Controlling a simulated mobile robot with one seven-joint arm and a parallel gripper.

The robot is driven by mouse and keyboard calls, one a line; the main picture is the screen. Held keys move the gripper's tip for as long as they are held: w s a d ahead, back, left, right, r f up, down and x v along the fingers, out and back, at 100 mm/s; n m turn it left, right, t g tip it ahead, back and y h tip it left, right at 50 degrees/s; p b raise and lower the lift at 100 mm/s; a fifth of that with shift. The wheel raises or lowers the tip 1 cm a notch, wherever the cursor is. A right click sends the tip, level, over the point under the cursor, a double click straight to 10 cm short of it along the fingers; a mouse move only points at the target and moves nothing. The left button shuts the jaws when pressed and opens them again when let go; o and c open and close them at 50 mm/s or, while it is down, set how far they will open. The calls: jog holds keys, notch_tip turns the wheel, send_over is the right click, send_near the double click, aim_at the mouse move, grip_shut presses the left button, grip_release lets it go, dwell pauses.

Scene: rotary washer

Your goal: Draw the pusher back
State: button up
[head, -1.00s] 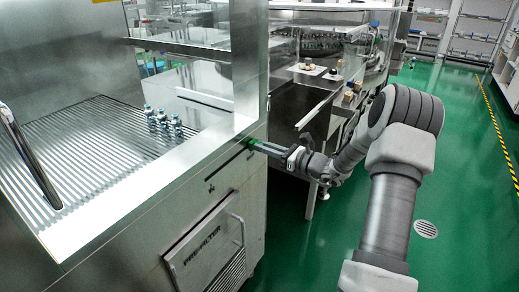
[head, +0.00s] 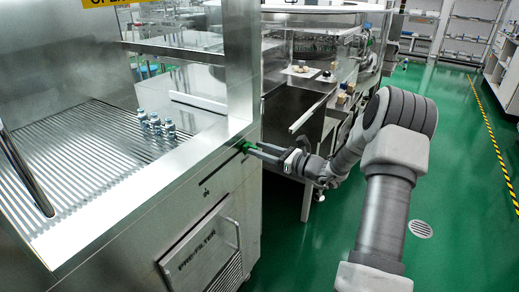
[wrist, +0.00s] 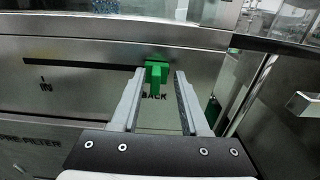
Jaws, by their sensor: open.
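A green handle (head: 247,147) sticks out of a slot in the front of the steel cabinet. In the wrist view the green handle (wrist: 157,72) is at the slot's right end, by the word BACK. The word IN is by the left part of the slot. My gripper (wrist: 160,74) is open, with one fingertip on each side of the handle and a gap to each. In the head view my gripper (head: 253,151) is at the handle, coming from the right. A pale bar (head: 198,103) lies on the cabinet's deck; I cannot tell if it joins the handle.
Several small vials (head: 155,124) stand on the ribbed deck (head: 75,160) above the slot. A pre-filter panel (head: 203,250) is below it. A second steel bench (head: 295,110) stands behind my gripper. The green floor (head: 460,220) to the right is clear.

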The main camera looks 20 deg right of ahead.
jog(key=p+v, duration=0.3)
jog(key=v, duration=1.4)
jog(key=shift+w+a+r, duration=0.1)
